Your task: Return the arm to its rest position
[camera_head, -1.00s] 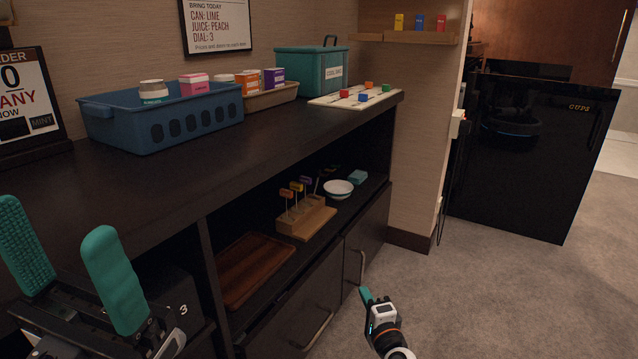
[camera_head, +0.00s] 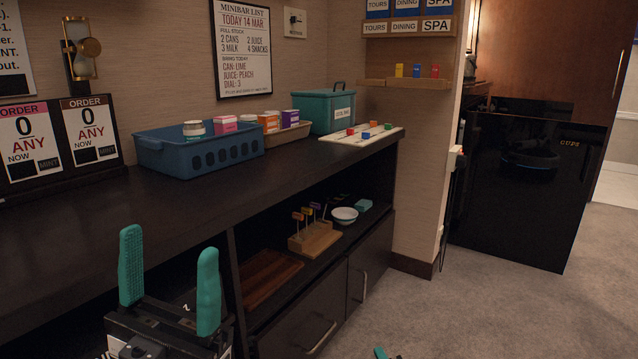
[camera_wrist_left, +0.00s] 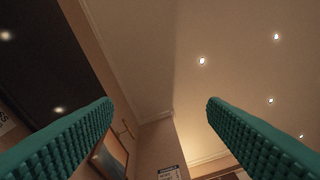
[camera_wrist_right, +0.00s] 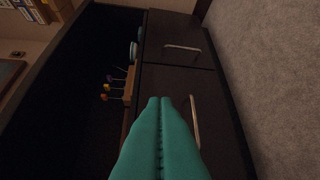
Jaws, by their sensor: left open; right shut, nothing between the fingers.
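My left gripper (camera_head: 170,285) stands upright at the lower left of the head view, in front of the counter. Its two teal fingers are wide apart and empty. The left wrist view shows the fingers (camera_wrist_left: 160,115) apart against the ceiling. My right gripper (camera_head: 381,353) shows only as a teal tip at the bottom edge of the head view. In the right wrist view its fingers (camera_wrist_right: 166,105) are pressed together with nothing between them. They are in front of the cabinet doors, and I cannot tell the gap to the doors.
The dark counter (camera_head: 90,215) carries a blue basket (camera_head: 205,155), a teal box (camera_head: 325,112) and a board with coloured blocks (camera_head: 340,137). The shelf below holds a wooden tray (camera_head: 268,280), a wooden stand (camera_head: 316,241) and a white bowl (camera_head: 344,215). The carpet (camera_head: 500,300) at right is clear.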

